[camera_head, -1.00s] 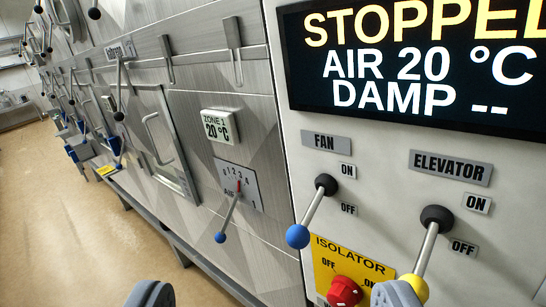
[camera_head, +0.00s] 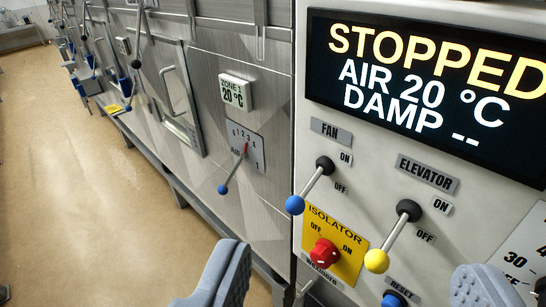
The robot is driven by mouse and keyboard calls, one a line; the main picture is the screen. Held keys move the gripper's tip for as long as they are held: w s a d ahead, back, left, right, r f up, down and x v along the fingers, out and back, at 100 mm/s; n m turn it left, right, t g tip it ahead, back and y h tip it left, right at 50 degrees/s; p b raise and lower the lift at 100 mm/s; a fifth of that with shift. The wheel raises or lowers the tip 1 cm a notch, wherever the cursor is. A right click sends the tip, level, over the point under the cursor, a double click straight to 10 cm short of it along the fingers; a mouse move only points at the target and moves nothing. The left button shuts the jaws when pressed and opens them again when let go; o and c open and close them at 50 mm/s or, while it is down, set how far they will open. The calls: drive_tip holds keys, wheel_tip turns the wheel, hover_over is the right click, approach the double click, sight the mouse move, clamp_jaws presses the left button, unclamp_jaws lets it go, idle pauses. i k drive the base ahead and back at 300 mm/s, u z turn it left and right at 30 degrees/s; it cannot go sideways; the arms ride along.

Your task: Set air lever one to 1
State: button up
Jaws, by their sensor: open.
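The air lever (camera_head: 233,172) sits on the steel wall left of the control panel. It has a blue ball at its lower end, a red pointer at its pivot, and a plate (camera_head: 256,152) numbered along the top. The lever slants down to the left; the ball hangs below the plate. The plate's label is partly hidden by the lever, so I cannot read which air lever it is. My gripper (camera_head: 350,295) is open and empty at the bottom of the view, with its two grey fingers wide apart, below and right of the lever and apart from it.
The control panel carries a display (camera_head: 430,90) reading STOPPED, a fan lever (camera_head: 312,186) with a blue ball, an elevator lever (camera_head: 394,234) with a yellow ball and a red isolator knob (camera_head: 324,252). A zone 1 readout (camera_head: 236,92) is above the air lever. Floor (camera_head: 90,190) at left is clear.

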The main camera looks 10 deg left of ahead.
sight(223, 189)
drive_tip(key=k, duration=0.3)
drive_tip(key=u, duration=0.35)
drive_tip(key=i, duration=1.15)
drive_tip(key=z, duration=0.3)
